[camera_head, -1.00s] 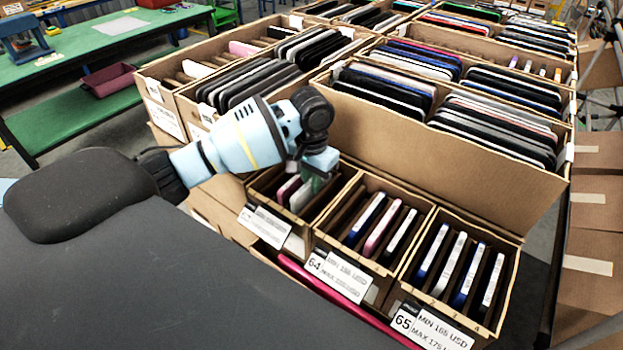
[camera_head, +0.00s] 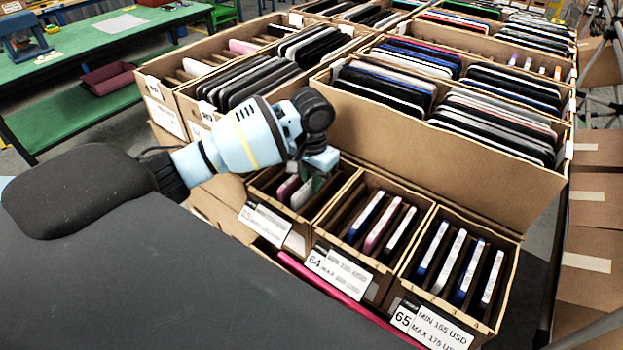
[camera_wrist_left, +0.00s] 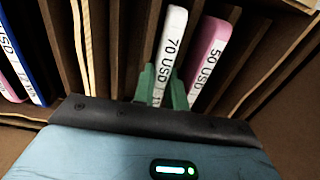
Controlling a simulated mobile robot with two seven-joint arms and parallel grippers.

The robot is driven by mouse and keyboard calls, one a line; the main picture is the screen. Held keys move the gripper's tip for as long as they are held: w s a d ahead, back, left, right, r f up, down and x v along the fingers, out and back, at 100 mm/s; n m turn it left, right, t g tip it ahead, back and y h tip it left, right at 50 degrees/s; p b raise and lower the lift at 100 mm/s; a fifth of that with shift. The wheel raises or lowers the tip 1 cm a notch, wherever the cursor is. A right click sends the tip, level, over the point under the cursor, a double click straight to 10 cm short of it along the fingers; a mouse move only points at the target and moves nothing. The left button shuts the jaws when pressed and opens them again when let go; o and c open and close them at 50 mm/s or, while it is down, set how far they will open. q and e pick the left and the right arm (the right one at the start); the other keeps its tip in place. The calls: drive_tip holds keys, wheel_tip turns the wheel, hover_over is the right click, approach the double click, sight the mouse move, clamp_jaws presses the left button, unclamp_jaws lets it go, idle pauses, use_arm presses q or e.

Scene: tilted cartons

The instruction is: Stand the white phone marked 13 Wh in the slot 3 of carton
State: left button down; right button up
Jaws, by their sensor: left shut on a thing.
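My left gripper (camera_head: 310,184) is over the leftmost front carton (camera_head: 257,192), pointing down into it. In the left wrist view its green fingers (camera_wrist_left: 162,88) are shut on a white phone (camera_wrist_left: 174,32) whose edge reads "70 USD"; no 13 Wh mark shows. In the head view this white phone (camera_head: 300,197) stands tilted among the dividers, partly hidden by the gripper. A pink phone (camera_wrist_left: 208,54), marked "50 USD", leans in the slot beside it. The label of this carton is too blurred to read. My right gripper is not in view.
Carton 64 (camera_head: 312,232), holding blue, pink and white phones, is to the right. Carton 65 (camera_head: 513,270) beyond it holds several phones. A tall cardboard wall (camera_head: 440,155) stands behind, with fuller cartons past it. Other phones (camera_wrist_left: 20,60) show across a divider.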

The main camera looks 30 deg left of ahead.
use_arm(q)
drive_tip(key=c, duration=1.3)
unclamp_jaws()
drive_tip(key=shift+c, duration=0.2)
wheel_tip(320, 180, up, 17)
drive_tip(key=shift+f, duration=0.1)
